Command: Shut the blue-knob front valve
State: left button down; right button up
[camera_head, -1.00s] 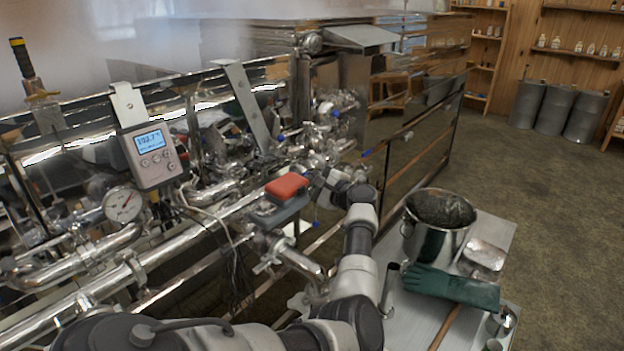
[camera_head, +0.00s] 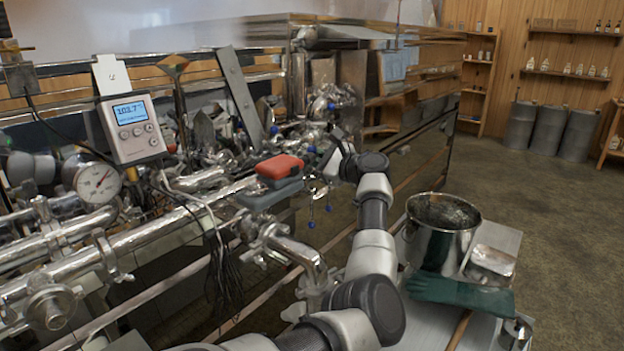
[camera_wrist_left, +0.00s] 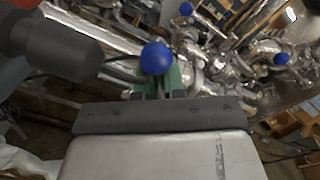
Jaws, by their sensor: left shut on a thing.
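In the left wrist view a round blue knob (camera_wrist_left: 156,58) sits right at the greenish fingertips of my left gripper (camera_wrist_left: 160,80). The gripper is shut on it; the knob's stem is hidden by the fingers. In the head view my left gripper (camera_head: 328,163) reaches into the shiny valve pipework (camera_head: 318,135), just right of a red-and-grey box. The fingertips are too small there to make out. My right gripper is not in view.
The red-and-grey box (camera_head: 279,168) sits on the front pipework close to my left wrist. A temperature display (camera_head: 133,127) and a round gauge (camera_head: 98,182) stand left. A steel bucket (camera_head: 440,230) and green glove (camera_head: 460,293) lie right of my arm. The floor farther right is clear.

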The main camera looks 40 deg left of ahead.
pick_arm(q)
jog(key=shift+w+a+r+m+g+b, duration=0.1)
jog(key=shift+w+r+m+g+b, duration=0.1)
jog(key=shift+w+m+g+b, duration=0.45)
jog(key=shift+w+r+m+b, duration=0.35)
jog(key=shift+r+b, duration=0.2)
jog(key=shift+b, duration=0.2)
jog(key=shift+r, duration=0.1)
jog(key=c, duration=1.2)
grip_release()
jog(key=shift+w, duration=0.1)
jog(key=shift+o, duration=0.4)
jog(key=shift+s, duration=0.3)
jog(key=w+d+b, duration=0.2)
jog(key=d+b, duration=0.1)
jog(key=d, duration=0.7)
jog(key=shift+w+d, duration=0.15)
jog(key=shift+d, duration=0.2)
jog(key=shift+c, duration=0.3)
